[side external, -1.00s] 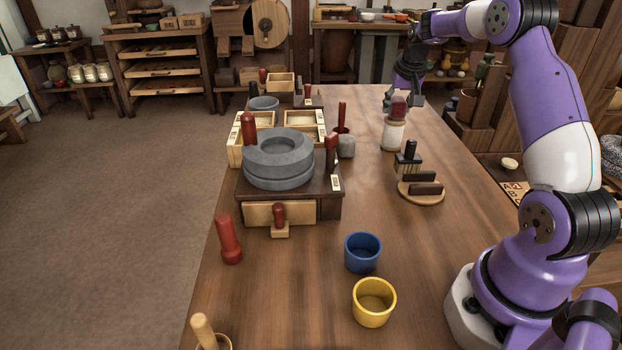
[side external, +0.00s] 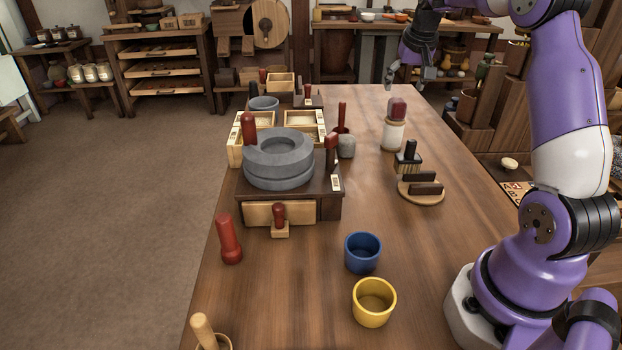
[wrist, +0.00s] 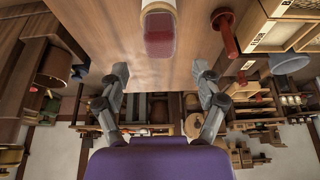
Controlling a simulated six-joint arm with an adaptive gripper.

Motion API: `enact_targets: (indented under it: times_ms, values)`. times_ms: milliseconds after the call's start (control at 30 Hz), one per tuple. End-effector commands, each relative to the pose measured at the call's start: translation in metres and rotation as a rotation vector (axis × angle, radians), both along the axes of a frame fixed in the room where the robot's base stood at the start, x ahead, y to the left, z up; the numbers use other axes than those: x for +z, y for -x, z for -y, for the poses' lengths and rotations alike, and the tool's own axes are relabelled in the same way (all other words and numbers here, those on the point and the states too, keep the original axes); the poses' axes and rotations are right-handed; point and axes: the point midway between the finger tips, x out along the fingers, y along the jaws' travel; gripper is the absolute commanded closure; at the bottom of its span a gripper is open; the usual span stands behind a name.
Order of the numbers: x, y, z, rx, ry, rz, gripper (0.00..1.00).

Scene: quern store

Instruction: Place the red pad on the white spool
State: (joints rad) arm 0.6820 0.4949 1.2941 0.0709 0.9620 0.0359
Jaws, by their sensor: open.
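The red pad (side external: 397,107) rests upright on top of the white spool (side external: 392,135) on the right half of the table. In the wrist view the pad (wrist: 159,36) shows at the top middle, with part of the pale spool (wrist: 158,6) beyond it. My gripper (side external: 404,82) is open and empty, behind and above the pad toward the table's far end. In the wrist view its two fingers (wrist: 160,72) are spread wide with clear space between them and the pad. Nothing touches the pad except the spool.
A grey quern (side external: 279,158) stands on a dark wooden base left of the spool. A red-handled tool (side external: 342,118) and a black-handled brush (side external: 408,160) stand near the spool. A blue cup (side external: 362,252) and a yellow cup (side external: 374,302) are at the front.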

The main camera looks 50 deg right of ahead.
Motion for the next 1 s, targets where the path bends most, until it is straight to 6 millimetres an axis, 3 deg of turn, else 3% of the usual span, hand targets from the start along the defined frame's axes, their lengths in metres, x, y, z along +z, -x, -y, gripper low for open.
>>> enact_targets:
  times_ms: [100,267,367,467,567,600,733,833,1000]
  values:
    - [0.024,0.007,-0.007,0.0,0.003,0.003,0.23]
    - [0.042,0.012,-0.013,0.002,0.001,0.001,0.23]
    - [0.052,0.013,-0.027,0.029,0.004,0.004,0.23]
    - [0.062,0.014,-0.067,0.116,0.011,0.012,0.23]
    - [0.07,0.026,-0.13,0.257,0.023,0.029,0.23]
    - [0.071,0.035,-0.156,0.322,0.028,0.038,0.23]
    - [0.059,0.075,-0.227,0.518,0.037,0.062,0.23]
    - [0.042,0.105,-0.263,0.641,0.04,0.079,0.23]
    - [0.018,0.136,-0.291,0.763,0.039,0.096,0.23]
